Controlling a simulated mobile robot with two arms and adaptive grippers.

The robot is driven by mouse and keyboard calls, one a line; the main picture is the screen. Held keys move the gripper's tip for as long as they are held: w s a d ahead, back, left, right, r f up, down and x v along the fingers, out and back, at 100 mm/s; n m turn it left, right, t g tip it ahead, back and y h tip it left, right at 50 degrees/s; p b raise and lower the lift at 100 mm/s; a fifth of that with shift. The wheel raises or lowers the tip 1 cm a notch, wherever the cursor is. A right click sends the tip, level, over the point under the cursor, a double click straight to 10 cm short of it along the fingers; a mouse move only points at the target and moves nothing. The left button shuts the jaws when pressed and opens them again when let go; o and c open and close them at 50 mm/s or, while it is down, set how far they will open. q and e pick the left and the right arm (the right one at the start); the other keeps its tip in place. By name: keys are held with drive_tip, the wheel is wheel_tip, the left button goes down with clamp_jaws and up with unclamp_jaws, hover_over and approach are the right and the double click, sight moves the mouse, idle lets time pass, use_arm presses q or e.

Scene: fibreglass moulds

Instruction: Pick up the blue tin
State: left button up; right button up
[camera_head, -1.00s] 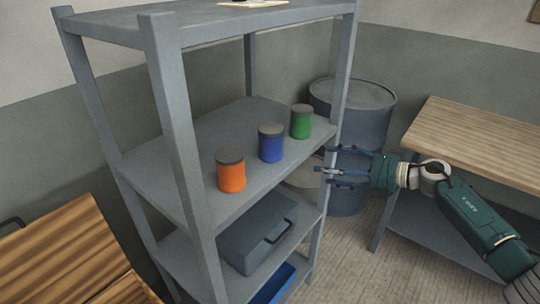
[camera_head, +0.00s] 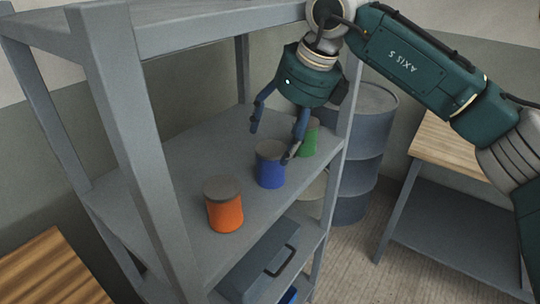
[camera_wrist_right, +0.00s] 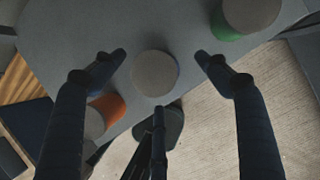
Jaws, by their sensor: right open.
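The blue tin (camera_head: 270,172) with a grey lid stands upright on the middle shelf, between an orange tin and a green tin. My right gripper (camera_head: 272,143) is open and points down over the blue tin. One finger is behind and left of the lid, and the other is near its right edge. I cannot tell whether a finger touches the tin. The fingers also show in the right wrist view (camera_wrist_right: 161,55). My left gripper is not in view.
The orange tin (camera_head: 225,208) stands front left on the shelf (camera_head: 190,160). The green tin (camera_head: 310,140) is close behind my right finger. Shelf posts and an upper board (camera_head: 200,25) surround the space. A toolbox (camera_head: 262,262) lies below; a drum (camera_head: 365,150) stands behind.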

sight(273, 153)
drive_tip(key=shift+s+f, duration=0.15)
drive_tip(key=shift+f, duration=0.2)
drive_tip(key=shift+s+a+f+p, duration=0.2)
drive_tip(key=shift+s+f+p, duration=0.15)
drive_tip(key=shift+f+p, duration=0.2)
drive_tip(key=p+x, duration=0.1)
drive_tip(key=x, duration=0.1)
drive_tip(key=shift+a+f, duration=0.3)
drive_tip(key=shift+f, duration=0.05)
drive_tip(key=shift+x, duration=1)
drive_tip(key=shift+d, duration=0.15)
drive_tip(key=c, duration=0.4)
drive_tip(key=shift+w+f, duration=0.1)
drive_tip(key=c, duration=0.8)
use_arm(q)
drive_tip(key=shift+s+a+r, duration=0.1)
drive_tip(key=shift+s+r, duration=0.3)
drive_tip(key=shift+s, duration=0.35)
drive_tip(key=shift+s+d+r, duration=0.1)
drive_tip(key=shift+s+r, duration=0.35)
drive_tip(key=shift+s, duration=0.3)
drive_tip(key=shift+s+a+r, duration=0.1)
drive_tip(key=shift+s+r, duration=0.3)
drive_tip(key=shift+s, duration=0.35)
use_arm(e)
drive_tip(key=shift+c, duration=0.2)
